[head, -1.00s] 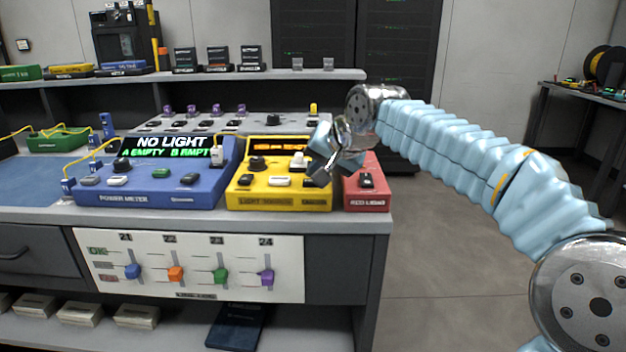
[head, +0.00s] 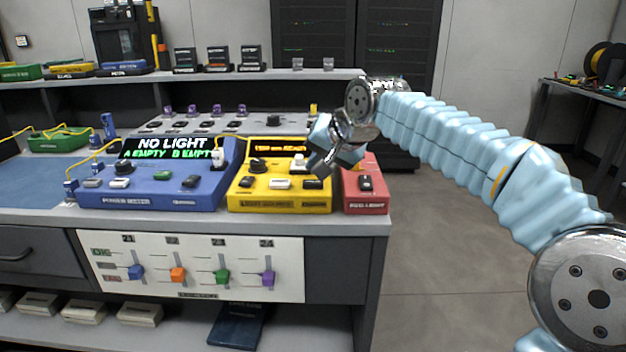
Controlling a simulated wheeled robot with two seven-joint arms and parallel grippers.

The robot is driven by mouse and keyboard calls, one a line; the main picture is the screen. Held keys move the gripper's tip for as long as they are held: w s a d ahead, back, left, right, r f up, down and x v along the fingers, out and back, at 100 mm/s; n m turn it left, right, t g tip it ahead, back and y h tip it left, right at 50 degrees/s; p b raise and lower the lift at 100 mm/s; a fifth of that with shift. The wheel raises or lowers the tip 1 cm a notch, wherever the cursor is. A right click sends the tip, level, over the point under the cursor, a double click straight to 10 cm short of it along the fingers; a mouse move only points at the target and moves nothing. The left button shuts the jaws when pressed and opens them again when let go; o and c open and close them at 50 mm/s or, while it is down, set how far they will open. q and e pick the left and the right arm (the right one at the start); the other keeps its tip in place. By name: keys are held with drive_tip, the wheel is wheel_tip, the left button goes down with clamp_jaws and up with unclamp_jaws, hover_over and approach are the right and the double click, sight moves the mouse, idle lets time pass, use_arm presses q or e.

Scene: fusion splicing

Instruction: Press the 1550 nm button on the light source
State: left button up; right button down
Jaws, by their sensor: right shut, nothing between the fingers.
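The yellow light source (head: 281,203) sits on the bench between the blue power meter and the red light box. Its top carries a dark knob (head: 257,166), a white button (head: 280,183) and a dark button (head: 312,184) along the front, and an orange lit display (head: 279,148). The button labels are too small to read. My right gripper (head: 316,171) is shut and empty. It points down and left, its tip over the right part of the light source, just above the dark button. I cannot tell whether it touches. My left gripper is not in view.
The blue power meter (head: 150,201) reads NO LIGHT, with A and B empty. The red light box (head: 366,203) stands close to the right, under my right arm. A panel of coloured sliders (head: 195,258) hangs on the bench front.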

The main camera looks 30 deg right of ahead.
sight(316, 183)
drive_tip(key=shift+r+p, duration=1.9)
drive_tip(key=shift+r, duration=0.45)
drive_tip(key=shift+f, duration=0.1)
